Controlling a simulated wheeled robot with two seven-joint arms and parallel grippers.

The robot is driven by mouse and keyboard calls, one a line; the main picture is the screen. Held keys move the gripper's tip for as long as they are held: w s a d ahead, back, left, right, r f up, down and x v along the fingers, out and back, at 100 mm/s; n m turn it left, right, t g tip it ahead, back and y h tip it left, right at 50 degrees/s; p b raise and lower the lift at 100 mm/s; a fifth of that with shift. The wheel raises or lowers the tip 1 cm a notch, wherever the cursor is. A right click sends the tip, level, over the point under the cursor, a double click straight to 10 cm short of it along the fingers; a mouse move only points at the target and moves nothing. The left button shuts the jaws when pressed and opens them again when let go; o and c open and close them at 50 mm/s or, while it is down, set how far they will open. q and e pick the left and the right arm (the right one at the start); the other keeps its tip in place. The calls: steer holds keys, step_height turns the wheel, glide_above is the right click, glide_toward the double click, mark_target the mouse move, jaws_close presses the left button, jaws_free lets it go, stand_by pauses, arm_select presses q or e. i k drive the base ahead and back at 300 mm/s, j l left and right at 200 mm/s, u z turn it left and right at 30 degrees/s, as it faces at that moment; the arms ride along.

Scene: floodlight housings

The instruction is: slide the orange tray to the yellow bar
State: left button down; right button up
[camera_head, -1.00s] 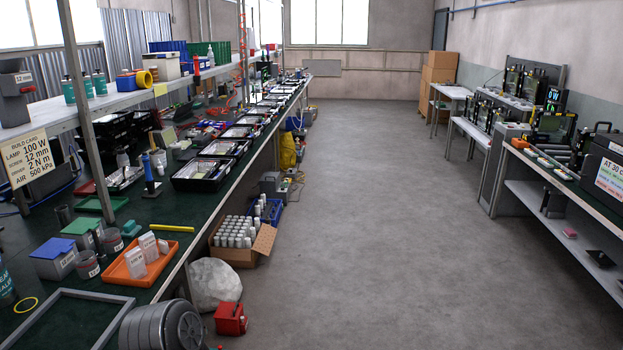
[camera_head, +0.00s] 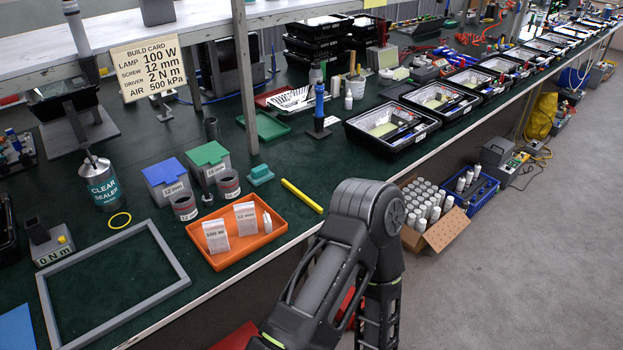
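The orange tray (camera_head: 247,258) lies on the green bench top near its front edge. It holds a white box marked 100 W (camera_head: 216,237), a second white box (camera_head: 246,219) and a small round white item (camera_head: 267,222). The yellow bar (camera_head: 302,196) lies flat on the bench, to the right of the tray and a little farther back, with a gap between them. One of my arms comes in from the bottom, in front of the bench edge; its gripper is out of the picture. No gripper shows in this view.
Behind the tray stand the blue-lidded box (camera_head: 168,181), the green-lidded box (camera_head: 209,162), two grey cups and a teal block (camera_head: 260,174). A grey frame (camera_head: 110,283) lies to the left. Black trays (camera_head: 393,125) line the bench to the right. Bare bench surrounds the bar.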

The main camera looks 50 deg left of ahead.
mark_target(240, 247)
steer(key=i+u, duration=0.25)
steer(key=i, duration=0.3)
steer(key=i+u, duration=0.25)
steer(key=i, duration=0.25)
steer(key=i+l+u, duration=0.25)
steer(key=i, duration=0.3)
steer(key=j+u, duration=0.1)
steer(key=u, duration=1.55)
